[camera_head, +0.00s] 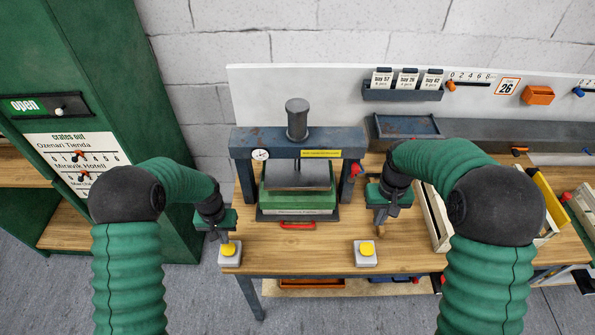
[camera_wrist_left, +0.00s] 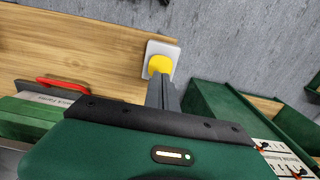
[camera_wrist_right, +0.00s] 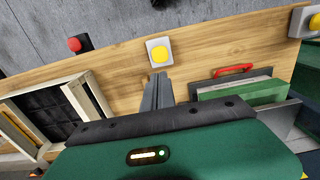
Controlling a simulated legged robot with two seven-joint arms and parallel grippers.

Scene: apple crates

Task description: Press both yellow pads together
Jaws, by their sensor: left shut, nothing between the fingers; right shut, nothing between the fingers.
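Two yellow pads, each on a light grey square base, sit near the front edge of the wooden table. The left pad (camera_head: 229,248) is at the table's left front corner; it also shows in the left wrist view (camera_wrist_left: 161,64). The right pad (camera_head: 367,248) is right of the press; it also shows in the right wrist view (camera_wrist_right: 159,54). My left gripper (camera_head: 224,239) is shut and empty, its tips close over the left pad; I cannot tell if they touch. My right gripper (camera_head: 380,232) is shut and empty, above and slightly behind the right pad, apparently apart from it.
A press (camera_head: 298,150) with a green block under its plate stands between my arms, a red handle (camera_head: 297,226) in front. A wooden crate (camera_head: 433,222) lies right of my right gripper. A green cabinet (camera_head: 110,70) stands at the left. The table between the pads is clear.

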